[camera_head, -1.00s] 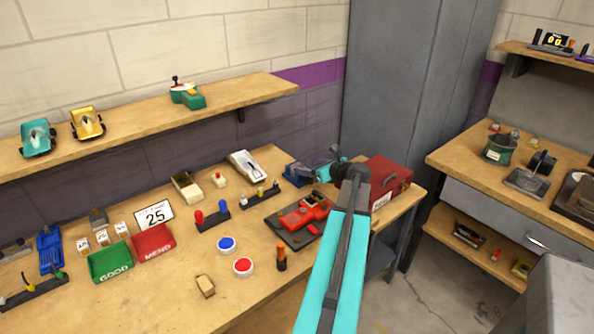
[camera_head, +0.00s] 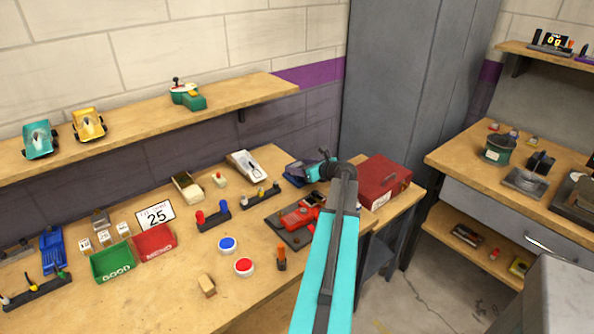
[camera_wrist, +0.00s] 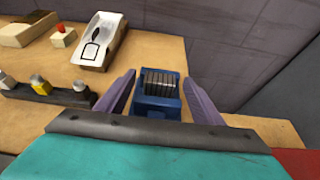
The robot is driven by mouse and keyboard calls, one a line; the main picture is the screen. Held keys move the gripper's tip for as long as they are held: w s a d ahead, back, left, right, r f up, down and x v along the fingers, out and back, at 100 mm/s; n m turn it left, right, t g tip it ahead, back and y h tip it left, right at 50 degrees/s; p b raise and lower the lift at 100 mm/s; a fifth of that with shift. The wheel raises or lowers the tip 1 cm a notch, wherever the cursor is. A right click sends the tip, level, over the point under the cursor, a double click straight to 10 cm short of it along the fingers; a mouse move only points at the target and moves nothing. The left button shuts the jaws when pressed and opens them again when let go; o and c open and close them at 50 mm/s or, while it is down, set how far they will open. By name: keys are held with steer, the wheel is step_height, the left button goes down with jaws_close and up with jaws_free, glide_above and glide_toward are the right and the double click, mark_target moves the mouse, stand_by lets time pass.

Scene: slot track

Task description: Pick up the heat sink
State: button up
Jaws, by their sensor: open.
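The heat sink (camera_wrist: 159,82) is a dark grey block with upright fins in the wrist view. It sits in a small blue holder (camera_wrist: 157,107) on the wooden bench. My gripper (camera_wrist: 158,77) is open, with one purple finger on each side of the holder and heat sink, and nothing is held. Whether the fingers touch the holder cannot be told. In the head view my gripper (camera_head: 303,168) is over the blue holder (camera_head: 293,181) and hides the heat sink.
A red toolbox (camera_head: 384,181) stands right of my gripper. A red device on a dark plate (camera_head: 290,236) lies in front. A white device (camera_head: 246,164) and a rack of knobs (camera_head: 260,195) lie left. The wall is close behind.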

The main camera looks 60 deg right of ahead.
steer(key=c, duration=1.2)
steer(key=shift+r, duration=0.1)
step_height(320, 180, up, 28)
steer(key=b, duration=0.2)
steer(key=shift+b, duration=0.4)
stand_by(0.3)
